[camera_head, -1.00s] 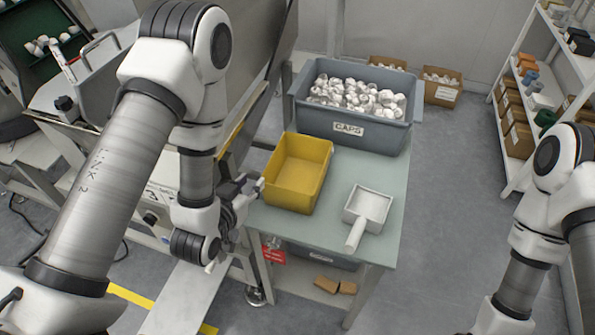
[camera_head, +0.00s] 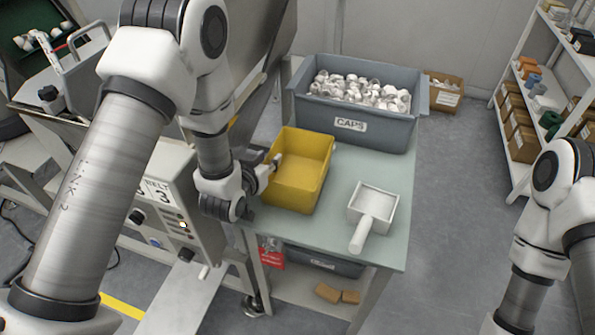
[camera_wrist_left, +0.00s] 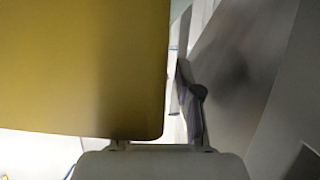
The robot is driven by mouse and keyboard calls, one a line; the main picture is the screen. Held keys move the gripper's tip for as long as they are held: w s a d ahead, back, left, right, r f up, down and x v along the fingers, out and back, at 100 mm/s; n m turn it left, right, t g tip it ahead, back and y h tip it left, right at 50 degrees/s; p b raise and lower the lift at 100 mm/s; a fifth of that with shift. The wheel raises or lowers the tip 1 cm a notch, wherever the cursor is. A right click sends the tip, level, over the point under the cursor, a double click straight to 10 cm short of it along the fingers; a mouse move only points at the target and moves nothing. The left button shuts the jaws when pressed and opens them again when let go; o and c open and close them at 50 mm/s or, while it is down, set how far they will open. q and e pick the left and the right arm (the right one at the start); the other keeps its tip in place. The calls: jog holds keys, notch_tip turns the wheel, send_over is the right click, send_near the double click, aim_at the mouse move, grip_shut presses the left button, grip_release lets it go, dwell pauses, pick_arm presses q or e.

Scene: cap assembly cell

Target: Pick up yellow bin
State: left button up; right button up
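The yellow bin (camera_head: 311,181) stands upright and looks empty on the pale green table (camera_head: 344,229). My left gripper (camera_head: 268,174) is at the bin's left wall, with one fingertip showing over the rim on the inner side. In the left wrist view the bin (camera_wrist_left: 80,65) fills the left side, close to the camera. One dark finger (camera_wrist_left: 190,103) stands to the right of the bin with a gap between them; the other finger is hidden. The left gripper looks open. My right arm is at the right edge, with its gripper out of frame.
A grey bin of white caps (camera_head: 352,133) stands behind the yellow bin. A white scoop (camera_head: 373,210) lies to its right, its handle towards the front edge. A machine panel (camera_head: 165,205) is left of the table. A shelf (camera_head: 531,100) stands at the far right beyond open floor.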

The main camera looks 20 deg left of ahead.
pick_arm(q)
grip_shut()
jog(key=shift+r, duration=0.1)
